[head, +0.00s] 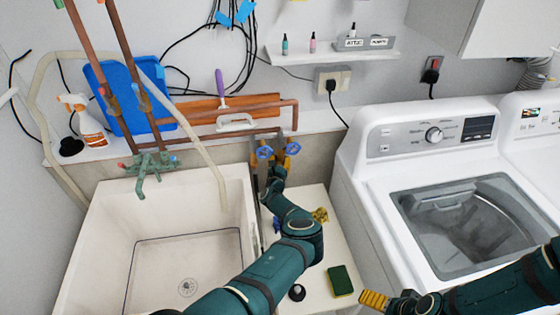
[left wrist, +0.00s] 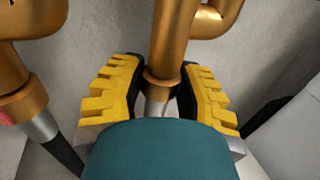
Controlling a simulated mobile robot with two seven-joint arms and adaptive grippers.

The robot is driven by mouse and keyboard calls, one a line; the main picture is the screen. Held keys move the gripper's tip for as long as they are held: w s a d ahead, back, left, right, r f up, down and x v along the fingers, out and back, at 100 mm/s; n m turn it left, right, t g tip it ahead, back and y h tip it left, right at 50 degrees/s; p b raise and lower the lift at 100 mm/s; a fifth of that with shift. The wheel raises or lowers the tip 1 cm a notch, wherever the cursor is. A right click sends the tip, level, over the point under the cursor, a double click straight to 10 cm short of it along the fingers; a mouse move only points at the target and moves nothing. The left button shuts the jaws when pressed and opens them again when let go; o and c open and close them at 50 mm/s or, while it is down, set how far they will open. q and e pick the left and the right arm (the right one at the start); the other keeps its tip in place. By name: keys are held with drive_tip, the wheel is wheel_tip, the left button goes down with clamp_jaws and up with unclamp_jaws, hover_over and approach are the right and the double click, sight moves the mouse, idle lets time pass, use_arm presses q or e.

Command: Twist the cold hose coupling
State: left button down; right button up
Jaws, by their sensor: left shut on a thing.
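Two brass valves with blue handles, the left valve (head: 265,152) and the right valve (head: 292,148), stand at the wall between sink and washer. In the left wrist view, the silver coupling (left wrist: 157,108) under a brass pipe (left wrist: 166,45) sits between the yellow fingers of my left gripper (left wrist: 160,85), which is shut on it. A second silver coupling (left wrist: 43,126) with a pink mark and dark hose hangs to the left, apart from the fingers. In the head view my left wrist mostly hides the grip. My right gripper (head: 375,300) is low, near the washer; its opening is unclear.
A white sink (head: 80,262) with a green faucet (head: 150,172) is at left. A white washer (head: 385,240) is at right. On the ledge between them lie a green and yellow sponge (head: 340,281), a crumpled gold thing (head: 320,215) and a small black stopper (head: 297,292).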

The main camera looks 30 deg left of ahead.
idle(0.4)
use_arm(q)
drive_tip(key=c, duration=0.6)
unclamp_jaws()
